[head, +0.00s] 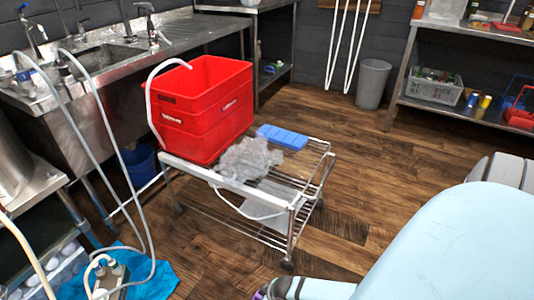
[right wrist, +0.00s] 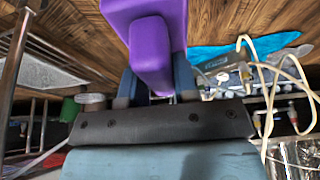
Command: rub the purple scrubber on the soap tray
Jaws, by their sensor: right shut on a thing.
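The purple scrubber (right wrist: 150,50) is large in the right wrist view. My right gripper (right wrist: 155,88) is shut on it, with a finger on each side. In the head view my right gripper is at the bottom edge, mostly cut off, with a sliver of purple beside it. A flat blue piece (head: 283,136), which looks like the soap tray, lies on the top of a wire cart (head: 325,160). The scrubber is well apart from it, nearer to me. My left gripper is in neither view.
A red crate (head: 205,110) and a crumpled clear plastic bag (head: 246,158) share the cart with the blue piece. A steel sink bench (head: 110,57) with hoses stands at left. A grey bin (head: 373,84) and shelves (head: 470,113) are at the back right. Wood floor right of the cart is clear.

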